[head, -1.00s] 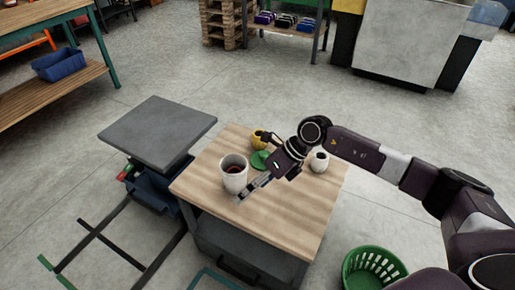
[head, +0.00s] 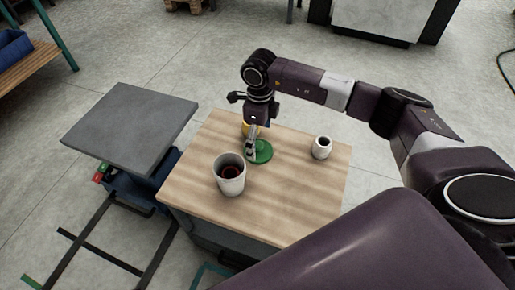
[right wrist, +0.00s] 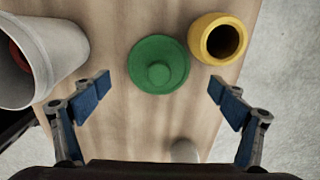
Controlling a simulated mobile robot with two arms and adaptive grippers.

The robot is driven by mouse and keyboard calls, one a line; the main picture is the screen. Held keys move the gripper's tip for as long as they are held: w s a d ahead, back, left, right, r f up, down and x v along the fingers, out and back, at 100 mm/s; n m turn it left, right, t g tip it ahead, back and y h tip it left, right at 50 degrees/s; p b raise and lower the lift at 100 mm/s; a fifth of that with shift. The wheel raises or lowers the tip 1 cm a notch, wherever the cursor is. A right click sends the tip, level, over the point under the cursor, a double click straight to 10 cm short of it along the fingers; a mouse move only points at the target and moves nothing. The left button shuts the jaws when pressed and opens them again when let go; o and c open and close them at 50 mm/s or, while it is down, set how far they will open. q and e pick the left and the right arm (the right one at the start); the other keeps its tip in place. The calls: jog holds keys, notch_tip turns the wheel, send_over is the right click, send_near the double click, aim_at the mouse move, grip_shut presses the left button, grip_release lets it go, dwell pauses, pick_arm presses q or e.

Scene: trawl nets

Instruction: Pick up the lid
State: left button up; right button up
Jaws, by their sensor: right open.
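The green round lid (head: 261,153) with a knob on top lies flat on the wooden tabletop (head: 290,200). In the right wrist view the lid (right wrist: 158,64) is centred ahead of the fingers. My right gripper (head: 251,154) points down beside the lid in the head view. In the right wrist view my right gripper (right wrist: 158,92) is open with blue pads wide apart and nothing between them; the lid is just beyond the fingertips. My left gripper is not in view.
A white pot (head: 230,176) with something red inside stands left of the lid. A yellow pot (right wrist: 218,40) stands close beside the lid, mostly hidden in the head view. A small white jar (head: 322,147) stands to the right. The front tabletop is clear.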

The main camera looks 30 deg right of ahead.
aim_at(258, 144)
notch_tip(258, 144, down, 4)
jog(key=shift+a+r, duration=0.15)
jog(key=shift+r, duration=0.1)
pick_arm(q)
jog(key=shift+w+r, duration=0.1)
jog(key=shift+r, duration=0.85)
